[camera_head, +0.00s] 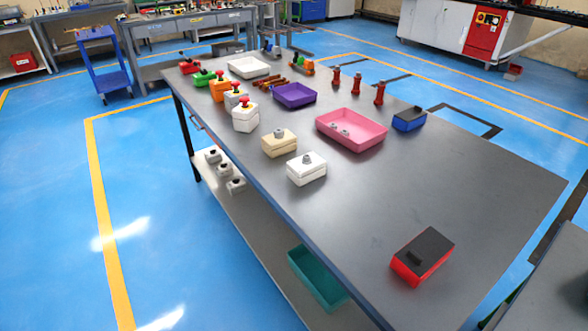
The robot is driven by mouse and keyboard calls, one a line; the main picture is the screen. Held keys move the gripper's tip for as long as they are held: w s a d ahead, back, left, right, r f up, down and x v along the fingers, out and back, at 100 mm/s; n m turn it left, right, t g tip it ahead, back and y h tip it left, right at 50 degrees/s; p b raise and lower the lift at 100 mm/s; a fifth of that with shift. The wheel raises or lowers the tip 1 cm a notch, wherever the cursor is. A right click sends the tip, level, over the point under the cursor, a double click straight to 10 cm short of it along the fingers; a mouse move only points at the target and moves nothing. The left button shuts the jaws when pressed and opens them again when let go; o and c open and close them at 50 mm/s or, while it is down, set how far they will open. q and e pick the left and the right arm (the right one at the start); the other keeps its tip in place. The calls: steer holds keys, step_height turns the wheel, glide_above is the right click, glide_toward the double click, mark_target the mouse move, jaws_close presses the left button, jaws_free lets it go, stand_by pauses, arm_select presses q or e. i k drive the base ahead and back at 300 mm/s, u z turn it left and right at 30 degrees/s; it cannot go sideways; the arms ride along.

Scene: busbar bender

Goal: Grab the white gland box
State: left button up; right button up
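A white box with a grey gland on its top (306,170) stands upright near the front-left edge of the grey table (450,190). A beige box with a similar grey gland on top (279,144) stands just behind it, a little to the left, with a small gap between them. A white box with a red button (245,121) stands further back along the same edge. Neither of my grippers shows in the head view.
A pink tray (373,141) with small grey parts lies right of the white gland box. A purple tray (294,99), a blue-black box (408,121) and a red-black box (421,262) are also on the table.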

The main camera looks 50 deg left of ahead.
mark_target(304, 169)
steer(key=u, duration=0.2)
steer(key=i, duration=0.45)
steer(key=u, duration=1)
steer(key=k, duration=0.55)
steer(key=u, duration=0.2)
